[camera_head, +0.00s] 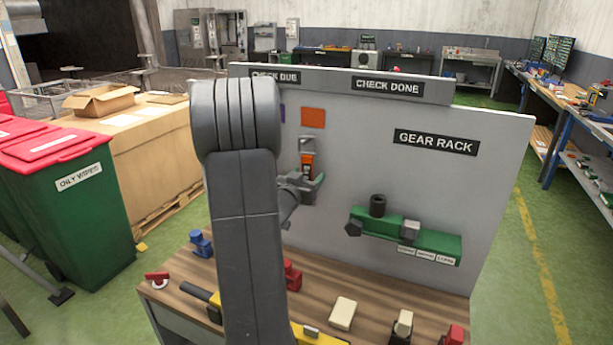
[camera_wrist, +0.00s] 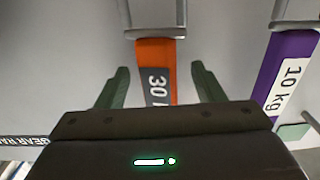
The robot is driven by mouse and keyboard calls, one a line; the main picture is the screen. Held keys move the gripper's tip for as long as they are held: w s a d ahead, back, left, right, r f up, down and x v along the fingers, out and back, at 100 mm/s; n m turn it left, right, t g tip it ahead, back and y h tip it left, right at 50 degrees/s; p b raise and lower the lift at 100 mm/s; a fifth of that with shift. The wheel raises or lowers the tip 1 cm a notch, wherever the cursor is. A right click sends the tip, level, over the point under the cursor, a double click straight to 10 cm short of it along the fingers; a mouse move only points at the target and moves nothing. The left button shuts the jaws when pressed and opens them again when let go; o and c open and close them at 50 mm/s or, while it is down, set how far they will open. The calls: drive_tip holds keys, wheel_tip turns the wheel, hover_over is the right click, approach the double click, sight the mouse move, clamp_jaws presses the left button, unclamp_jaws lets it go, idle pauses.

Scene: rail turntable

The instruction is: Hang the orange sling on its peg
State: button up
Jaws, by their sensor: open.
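The orange sling (camera_head: 307,160) hangs upright against the grey board (camera_head: 490,190), under an orange square (camera_head: 313,118). In the wrist view the sling (camera_wrist: 155,53) shows a dark label reading 30 and meets a grey metal fitting (camera_wrist: 154,33). A similar grey fitting (camera_head: 307,141) shows above it in the head view. The peg itself is not clear, and I cannot tell how the sling is held. My gripper (camera_wrist: 157,75) is open, with one green finger on each side of the sling and gaps visible. It also shows in the head view (camera_head: 311,183), partly behind my arm.
A purple sling (camera_wrist: 287,65) marked 10 kg hangs beside the orange one. A green gear rack (camera_head: 440,243) sits right on the board. The wooden bench (camera_head: 375,292) below holds several items, including a cream block (camera_head: 342,313) and a blue one (camera_head: 201,243).

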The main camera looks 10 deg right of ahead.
sight(305, 178)
drive_tip(key=v, duration=0.9)
drive_tip(key=shift+s+a+b, duration=0.25)
drive_tip(key=shift+s+b, duration=0.05)
drive_tip(key=shift+b, duration=0.15)
idle(1.2)
drive_tip(key=shift+w+d, duration=0.1)
drive_tip(key=shift+x, duration=2.15)
